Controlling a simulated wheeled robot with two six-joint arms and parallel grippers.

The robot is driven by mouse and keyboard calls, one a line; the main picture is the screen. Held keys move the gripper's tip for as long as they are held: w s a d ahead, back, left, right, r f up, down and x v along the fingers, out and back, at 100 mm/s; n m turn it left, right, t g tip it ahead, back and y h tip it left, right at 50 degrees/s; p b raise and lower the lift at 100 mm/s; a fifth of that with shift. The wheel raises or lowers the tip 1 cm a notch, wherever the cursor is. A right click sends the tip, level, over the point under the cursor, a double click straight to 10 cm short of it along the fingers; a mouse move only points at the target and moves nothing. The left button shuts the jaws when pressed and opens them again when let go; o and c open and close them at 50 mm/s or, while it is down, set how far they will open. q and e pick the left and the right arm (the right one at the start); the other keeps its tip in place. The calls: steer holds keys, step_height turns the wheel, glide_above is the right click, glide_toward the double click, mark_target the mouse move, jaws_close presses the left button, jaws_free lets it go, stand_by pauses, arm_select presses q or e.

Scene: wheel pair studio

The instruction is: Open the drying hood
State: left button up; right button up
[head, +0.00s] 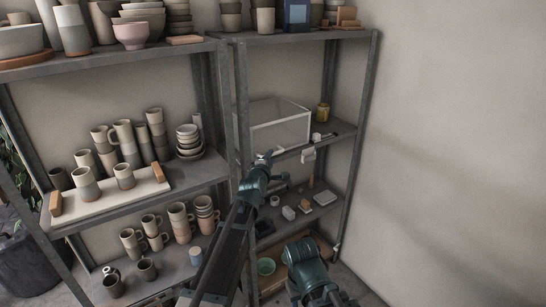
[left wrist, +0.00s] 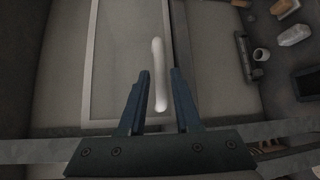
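The drying hood (head: 281,126) is a clear box with a pale frame on the middle shelf of the right rack. It looks closed. In the left wrist view its framed panel (left wrist: 124,60) fills the middle, with a white bar handle (left wrist: 157,50) on it. My left gripper (head: 264,157) is at the hood's lower front edge. In the left wrist view its fingers (left wrist: 159,72) are apart, one on each side of the handle, with gaps between. I cannot tell how deep the handle sits between them. My right arm shows low in the head view; its gripper is not visible.
The left rack holds many cups and a white board (head: 105,199). A bare wall is at right.

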arm_select(q)
steer(key=x, duration=0.4)
steer(key=shift+w+f, duration=0.1)
steer(key=shift+w, duration=0.15)
steer(key=shift+c, duration=0.3)
jaws_close()
stand_by(0.9)
